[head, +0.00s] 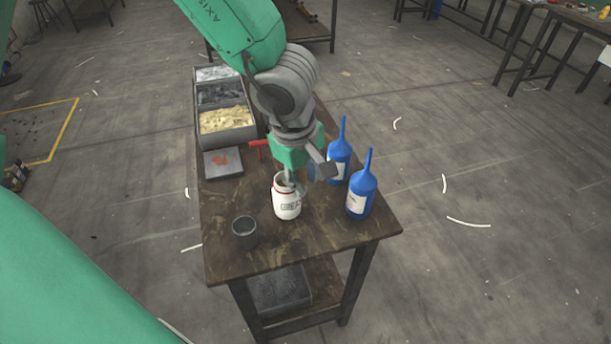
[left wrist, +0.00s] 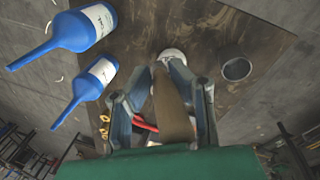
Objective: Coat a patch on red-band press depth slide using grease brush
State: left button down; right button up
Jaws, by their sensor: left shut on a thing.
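In the left wrist view, the gripper's fingers (left wrist: 172,98) are shut on a brown, flat handle (left wrist: 172,110), which looks like that of the grease brush. The handle points toward the white can (left wrist: 172,56). The brush's bristle end is hidden, and I cannot tell whether it is inside the can. The red-band press and its depth slide are not in view. My right gripper is not in view.
Two blue spouted bottles (head: 361,194) (head: 339,163) stand right of the can. A dark cup (head: 244,232) stands front left. Grey bins (head: 228,140), a small tray (head: 210,172) and a red-handled item (head: 257,143) are behind. The table's front right corner (head: 375,230) is clear.

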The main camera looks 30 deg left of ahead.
pick_arm(q)
jog(key=shift+d+f, duration=0.2)
jog(key=shift+f, duration=0.05)
jog(key=shift+d+r, duration=0.1)
jog(key=shift+d, duration=0.6)
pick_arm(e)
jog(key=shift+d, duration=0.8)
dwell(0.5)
pick_arm(q)
jog(key=shift+a, duration=0.1)
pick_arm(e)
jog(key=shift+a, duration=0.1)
pick_arm(q)
jog(key=shift+a+p, duration=0.3)
jog(key=shift+a, duration=0.05)
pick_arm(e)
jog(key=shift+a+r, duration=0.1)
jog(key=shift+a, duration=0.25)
pick_arm(q)
jog(key=shift+d, duration=0.35)
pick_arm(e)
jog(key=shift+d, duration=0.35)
